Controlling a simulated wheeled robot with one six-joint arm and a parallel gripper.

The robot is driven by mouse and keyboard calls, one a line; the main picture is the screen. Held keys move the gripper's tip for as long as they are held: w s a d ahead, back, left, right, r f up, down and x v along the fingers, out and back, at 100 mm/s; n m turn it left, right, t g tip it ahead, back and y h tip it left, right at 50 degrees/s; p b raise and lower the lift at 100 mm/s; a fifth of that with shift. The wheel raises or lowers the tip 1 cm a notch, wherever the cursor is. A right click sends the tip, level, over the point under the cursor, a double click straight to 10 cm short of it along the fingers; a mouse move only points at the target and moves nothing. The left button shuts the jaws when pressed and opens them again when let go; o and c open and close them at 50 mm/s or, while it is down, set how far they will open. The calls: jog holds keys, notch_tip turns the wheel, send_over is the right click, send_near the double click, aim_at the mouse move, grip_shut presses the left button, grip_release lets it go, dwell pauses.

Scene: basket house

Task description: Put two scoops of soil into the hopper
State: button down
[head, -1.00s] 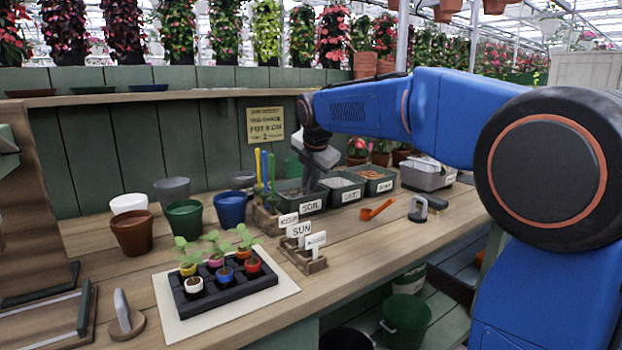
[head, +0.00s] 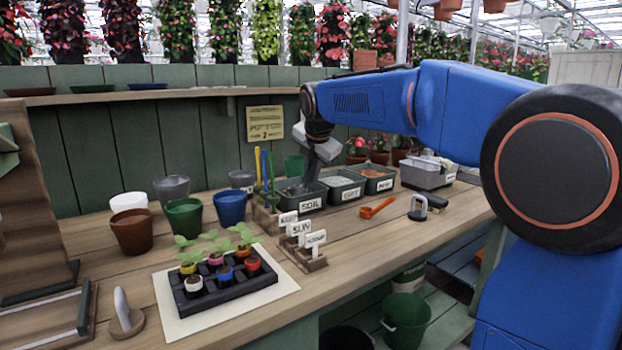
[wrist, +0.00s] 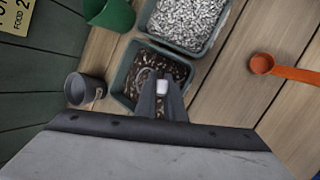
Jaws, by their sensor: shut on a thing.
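The soil bin (head: 311,205) is a dark green tub labelled SOIL on the bench, with dark brown soil in it. It also shows in the wrist view (wrist: 118,85). My gripper (head: 310,178) points down over it and is shut on a small pale grip, seen between the fingers (wrist: 162,92) in the wrist view. A curved grey rim (wrist: 143,88) shows at the soil beside the fingers, perhaps the held scoop; its bowl and load are mostly hidden. I cannot surely identify the hopper; a wooden frame with a green part (head: 8,140) stands cut off at the left.
The grit bin (head: 345,186) and a third bin (head: 380,178) stand right of the soil. An orange scoop (head: 377,208) lies on the bench in front. Pots, including a blue pot (head: 231,208), stand left. A seedling tray (head: 230,292) and label signs (head: 302,243) lie nearer.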

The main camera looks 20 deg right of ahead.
jog(key=shift+t+y, duration=0.4)
jog(key=shift+t, duration=0.1)
jog(key=shift+s+d+r, duration=0.15)
jog(key=shift+r, duration=1.85)
jog(key=shift+s+d+r, duration=0.15)
jog(key=shift+r, duration=1.85)
jog(key=shift+f, duration=0.1)
